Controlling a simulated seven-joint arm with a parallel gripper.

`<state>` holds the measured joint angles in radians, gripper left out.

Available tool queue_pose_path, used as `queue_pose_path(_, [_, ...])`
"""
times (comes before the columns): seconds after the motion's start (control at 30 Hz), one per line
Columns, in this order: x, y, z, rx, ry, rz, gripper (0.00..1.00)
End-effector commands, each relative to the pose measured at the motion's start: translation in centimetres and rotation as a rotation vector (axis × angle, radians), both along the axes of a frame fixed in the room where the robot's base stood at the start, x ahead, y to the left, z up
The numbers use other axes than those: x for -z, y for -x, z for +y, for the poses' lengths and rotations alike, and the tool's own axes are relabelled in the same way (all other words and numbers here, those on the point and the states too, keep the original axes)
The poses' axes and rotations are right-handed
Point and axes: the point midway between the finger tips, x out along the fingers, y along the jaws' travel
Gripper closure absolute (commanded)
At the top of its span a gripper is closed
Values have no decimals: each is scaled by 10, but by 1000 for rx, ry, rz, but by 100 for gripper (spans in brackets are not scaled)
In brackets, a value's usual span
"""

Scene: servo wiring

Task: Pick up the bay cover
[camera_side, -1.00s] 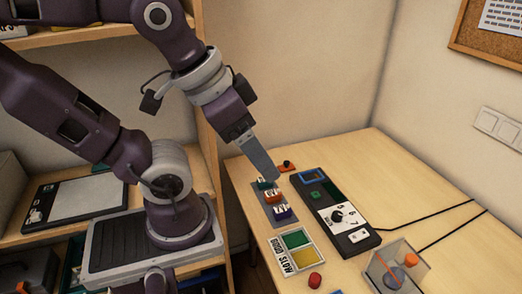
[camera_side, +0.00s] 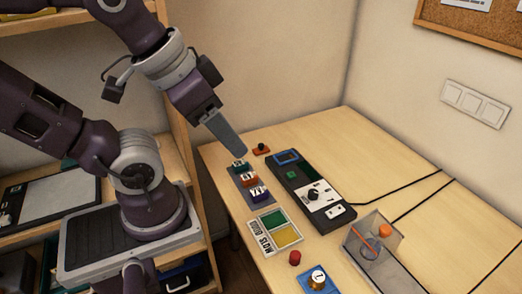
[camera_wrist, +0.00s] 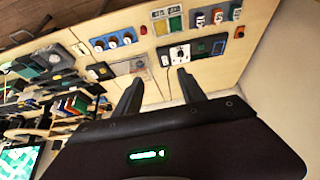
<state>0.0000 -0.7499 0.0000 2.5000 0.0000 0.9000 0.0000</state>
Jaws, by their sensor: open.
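No part is labelled as the bay cover. A clear box-like cover with an orange knob (camera_side: 385,230) stands at the right of the table and best fits the name, but I cannot be sure. It appears small in the wrist view as a greyish clear shape (camera_wrist: 131,67). My gripper (camera_side: 240,153) hangs at the table's far left, above the teal block and well apart from the clear cover. In the wrist view my gripper (camera_wrist: 160,82) has its two fingers spread, with nothing between them.
A black device (camera_side: 312,190) with a dial and a blue-framed window lies mid-table. Left of it are several numbered blocks on a grey strip (camera_side: 266,200), then a green-yellow tray (camera_side: 285,238). A red cap (camera_side: 295,258) and blue-based knob (camera_side: 317,281) are nearer. Cables run right.

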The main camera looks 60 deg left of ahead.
Motion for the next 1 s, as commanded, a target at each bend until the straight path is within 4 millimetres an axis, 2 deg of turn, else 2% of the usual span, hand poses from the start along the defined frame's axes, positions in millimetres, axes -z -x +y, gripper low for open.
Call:
queue_pose_path(0.07, [0, -5, 0, 11, -1, 2, 52])
queue_pose_path(0.13, [1, -27, 2, 52, -7, 7, 52])
queue_pose_path(0.17, [3, -43, 4, 78, -13, 9, 52])
queue_pose_path(0.27, [23, -109, 20, 178, -72, 8, 52])
queue_pose_path(0.3, [37, -136, 32, 216, -114, 9, 52])
queue_pose_path(0.37, [63, -172, 53, 270, -197, 17, 52])
queue_pose_path(0.4, [84, -193, 69, 306, -264, 30, 52])
queue_pose_path(0.47, [118, -219, 98, 366, -382, 61, 52])
queue_pose_path(0.53, [161, -239, 136, 449, -541, 120, 52])
queue_pose_path(0.6, [203, -248, 177, 553, -719, 202, 52])
queue_pose_path(0.67, [237, -250, 212, 664, -882, 290, 52])
queue_pose_path(0.7, [257, -248, 234, 749, -993, 358, 52])
queue_pose_path(0.8, [299, -237, 284, 999, -1267, 542, 52])
queue_pose_path(0.9, [325, -225, 316, 1254, -1496, 710, 52])
queue_pose_path(1.0, [340, -217, 331, 1453, -1653, 824, 52])
